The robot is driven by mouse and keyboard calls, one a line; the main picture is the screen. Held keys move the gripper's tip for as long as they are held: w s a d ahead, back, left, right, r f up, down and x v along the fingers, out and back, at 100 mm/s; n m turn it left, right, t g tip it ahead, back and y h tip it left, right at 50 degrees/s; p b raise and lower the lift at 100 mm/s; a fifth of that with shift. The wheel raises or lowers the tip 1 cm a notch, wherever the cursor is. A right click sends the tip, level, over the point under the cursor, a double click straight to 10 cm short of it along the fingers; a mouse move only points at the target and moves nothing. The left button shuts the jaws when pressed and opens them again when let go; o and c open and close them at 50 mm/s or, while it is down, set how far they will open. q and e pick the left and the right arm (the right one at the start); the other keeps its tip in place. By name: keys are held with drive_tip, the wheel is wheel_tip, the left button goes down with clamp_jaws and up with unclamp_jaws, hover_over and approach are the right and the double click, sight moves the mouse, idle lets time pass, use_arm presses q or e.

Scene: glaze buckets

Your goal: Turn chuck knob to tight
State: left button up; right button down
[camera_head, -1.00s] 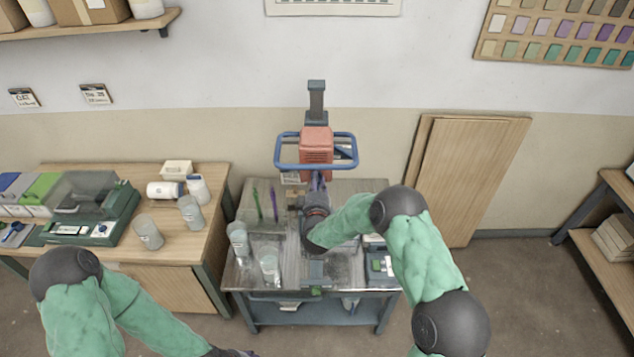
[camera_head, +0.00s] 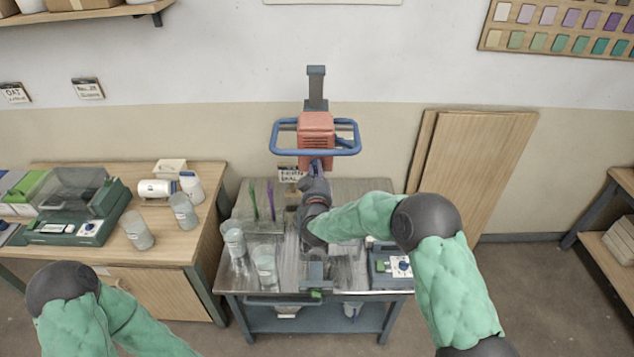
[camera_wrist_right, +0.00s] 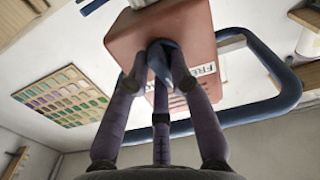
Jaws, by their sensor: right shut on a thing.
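The mixer head, an orange-red box (camera_head: 316,128) ringed by a blue handle frame (camera_head: 354,140), hangs on a grey column above the metal bench. My right gripper (camera_head: 317,165) is just below it, reaching upward. In the right wrist view, my dark purple fingers (camera_wrist_right: 163,68) close around the blue chuck knob (camera_wrist_right: 160,59) at the underside of the orange-red housing (camera_wrist_right: 133,40). The fingers cover much of the knob, and its turn position cannot be told. My left arm shows at the lower left in the head view; its gripper is out of the picture.
The metal bench (camera_head: 345,283) holds clear buckets (camera_head: 264,264), green and purple sticks in a rack, and a small device (camera_head: 392,264) at right. A wooden table (camera_head: 185,243) with a scale and jars stands left. Wooden boards (camera_head: 478,170) lean on the wall.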

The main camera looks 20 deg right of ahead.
drive_tip(key=m+b, duration=0.2)
drive_tip(key=b, duration=0.1)
drive_tip(key=m+b, duration=0.3)
drive_tip(key=b, duration=0.1)
drive_tip(key=m+b, duration=0.3)
drive_tip(key=shift+f+b, duration=0.35)
drive_tip(key=shift+b, duration=0.05)
drive_tip(key=shift+r+m+b, duration=0.15)
drive_tip(key=shift+m+b, duration=1.25)
drive_tip(key=shift+b, duration=0.15)
drive_tip(key=c, duration=1.1)
unclamp_jaws()
drive_tip(key=shift+a, duration=0.1)
drive_tip(key=v, duration=1.2)
